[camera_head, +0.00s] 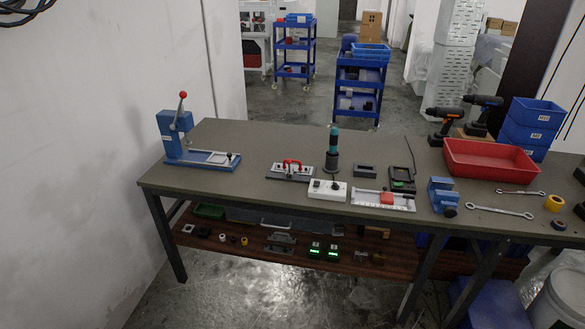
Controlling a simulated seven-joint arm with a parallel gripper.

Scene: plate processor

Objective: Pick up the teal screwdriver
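The teal screwdriver (333,140) stands upright on the table, towards the middle of its back half. It has a teal grip with a dark top, and its lower end sits in a dark round holder (332,162). Its tip is hidden. My gripper is not in view.
On the grey table (255,148), a white power strip (327,190) lies just in front of the holder. A red-handled fixture (290,171) is to its left, a dark block (365,171) to its right. A blue press (176,130) stands far left, a red bin (488,158) right.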

